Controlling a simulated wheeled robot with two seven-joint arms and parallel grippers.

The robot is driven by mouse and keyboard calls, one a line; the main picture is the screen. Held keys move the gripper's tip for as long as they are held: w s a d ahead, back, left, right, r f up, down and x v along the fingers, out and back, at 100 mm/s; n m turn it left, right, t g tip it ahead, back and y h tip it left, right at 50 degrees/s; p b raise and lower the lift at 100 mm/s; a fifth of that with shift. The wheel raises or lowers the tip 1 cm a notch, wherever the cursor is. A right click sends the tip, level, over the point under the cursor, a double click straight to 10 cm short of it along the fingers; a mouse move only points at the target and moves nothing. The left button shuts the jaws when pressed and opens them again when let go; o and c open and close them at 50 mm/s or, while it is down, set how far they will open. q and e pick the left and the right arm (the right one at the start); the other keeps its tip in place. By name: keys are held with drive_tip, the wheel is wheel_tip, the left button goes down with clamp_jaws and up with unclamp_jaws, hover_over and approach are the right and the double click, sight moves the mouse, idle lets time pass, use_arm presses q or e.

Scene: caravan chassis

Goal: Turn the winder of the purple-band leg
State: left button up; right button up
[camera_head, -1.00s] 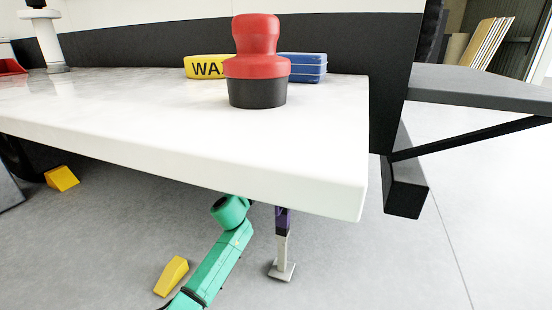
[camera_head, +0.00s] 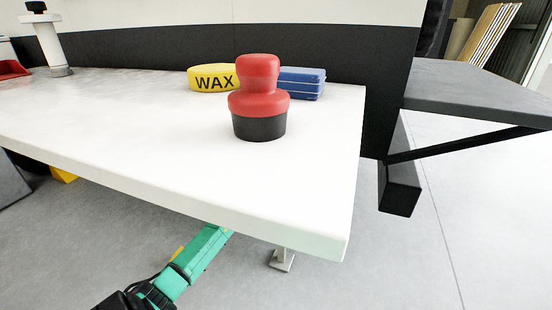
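The leg (camera_head: 282,260) stands on the floor under the white worktop's front right corner. Only its lower grey post and square foot show now. Its purple band and its winder are hidden behind the worktop. My green arm (camera_head: 200,254) comes in from the lower left and passes under the worktop, to the left of the leg. The gripper on that arm is hidden under the worktop. I see no other arm or gripper.
The white worktop (camera_head: 180,160) overhangs the leg. A red and black knob-shaped tool (camera_head: 259,98), a yellow WAX tin (camera_head: 214,78) and a blue block (camera_head: 302,83) stand on it. Floor on the right is clear.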

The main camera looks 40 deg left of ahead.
use_arm(q)
drive_tip(key=shift+f, duration=0.15)
use_arm(e)
drive_tip(key=shift+r, duration=0.1)
use_arm(q)
drive_tip(key=o, duration=1.4)
drive_tip(key=shift+s, duration=0.1)
drive_tip(key=s+p, duration=0.1)
drive_tip(key=s, duration=0.3)
drive_tip(key=s+p, duration=0.1)
drive_tip(key=s, duration=0.4)
drive_tip(key=s+f+p, duration=0.1)
drive_tip(key=s, duration=0.4)
drive_tip(key=shift+s+a, duration=0.2)
drive_tip(key=shift+a, duration=0.1)
use_arm(e)
drive_tip(key=d+g, duration=0.1)
drive_tip(key=d+r+g+h, duration=0.1)
drive_tip(key=d+r+g, duration=0.1)
drive_tip(key=d, duration=0.1)
drive_tip(key=shift+r+n+h, duration=0.15)
drive_tip(key=shift+n+h, duration=0.25)
use_arm(q)
drive_tip(key=shift+f, duration=0.1)
